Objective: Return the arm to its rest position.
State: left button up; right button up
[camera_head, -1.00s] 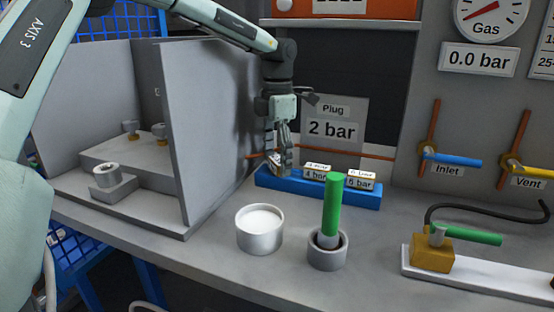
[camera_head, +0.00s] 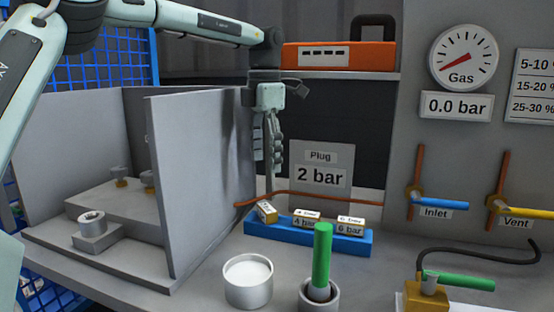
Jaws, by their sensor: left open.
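My left arm comes in from the upper left. Its gripper (camera_head: 271,185) hangs fingers down above the left end of the blue rack (camera_head: 312,239). The gripper is open, with nothing seen between its fingers, and is apart from the rack. A tilted yellowish block (camera_head: 266,211) stands at the rack's left end, below the fingertips. Two labelled blocks sit farther right in the rack, one of them marked 6 bar (camera_head: 350,226). My right gripper is not in view.
A grey partition (camera_head: 200,180) stands close left of the gripper. An orange case (camera_head: 340,56) rests on a shelf behind. A white-filled cup (camera_head: 248,281) and a green-handled tool in a holder (camera_head: 322,255) stand in front. The Inlet (camera_head: 440,203) and Vent valves are at right.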

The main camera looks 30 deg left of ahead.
aim_at(266, 207)
pick_arm(q)
notch_tip(266, 207, down, 8)
jog(key=shift+r, duration=0.2)
notch_tip(266, 207, down, 5)
jog(key=shift+r, duration=0.15)
jog(key=shift+f+b, duration=0.45)
jog(key=shift+b, duration=0.1)
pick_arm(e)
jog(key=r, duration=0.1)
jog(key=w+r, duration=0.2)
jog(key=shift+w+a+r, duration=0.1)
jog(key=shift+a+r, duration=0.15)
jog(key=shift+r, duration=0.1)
